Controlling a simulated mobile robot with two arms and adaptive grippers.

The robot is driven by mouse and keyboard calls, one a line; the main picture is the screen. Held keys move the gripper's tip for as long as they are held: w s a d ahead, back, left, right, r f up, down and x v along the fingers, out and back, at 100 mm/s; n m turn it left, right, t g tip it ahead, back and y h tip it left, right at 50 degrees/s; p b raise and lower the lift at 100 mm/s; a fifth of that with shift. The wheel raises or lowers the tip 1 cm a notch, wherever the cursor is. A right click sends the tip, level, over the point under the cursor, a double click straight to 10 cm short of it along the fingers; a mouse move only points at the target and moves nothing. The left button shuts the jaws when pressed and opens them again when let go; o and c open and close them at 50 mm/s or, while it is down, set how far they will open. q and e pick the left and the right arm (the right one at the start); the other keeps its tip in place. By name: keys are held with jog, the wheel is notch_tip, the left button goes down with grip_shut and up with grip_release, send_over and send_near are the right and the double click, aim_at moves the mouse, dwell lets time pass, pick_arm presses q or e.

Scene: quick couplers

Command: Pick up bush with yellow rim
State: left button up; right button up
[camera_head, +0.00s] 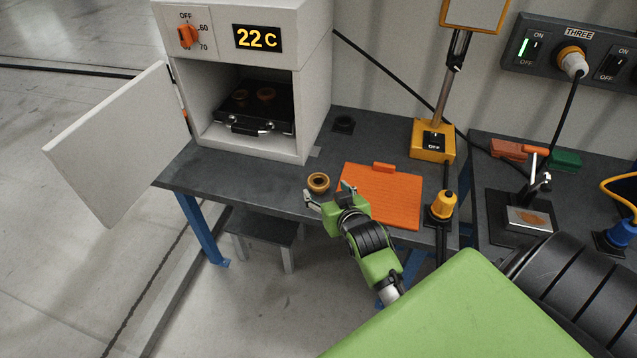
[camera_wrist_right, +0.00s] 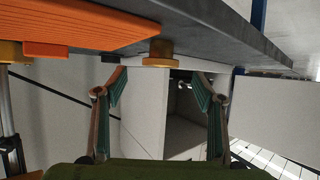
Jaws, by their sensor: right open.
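The bush with a yellow rim (camera_head: 318,183), a short ring with a dark centre, stands on the grey table near its front edge, left of the orange mat. In the right wrist view, where the scene appears upside down, the bush (camera_wrist_right: 158,53) shows at the top, beyond the fingertips and roughly between them. My right gripper (camera_head: 327,193) is open and empty, just in front of the bush, fingers pointing toward it. I cannot tell whether either finger touches it. My left gripper is not in view.
The orange mat (camera_head: 385,199) lies right of the bush. Behind stands a white oven (camera_head: 315,90) reading 22 C, its door (camera_head: 115,145) open, with a black tray (camera_head: 252,110) inside holding two bushes.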

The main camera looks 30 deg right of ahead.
aim_at(317, 178)
jog(key=shift+x, duration=1.15)
jog(key=shift+w+d, duration=0.1)
jog(key=shift+w, duration=0.45)
jog(key=p+x, duration=0.1)
jog(key=x, duration=0.3)
jog(key=c, duration=1.3)
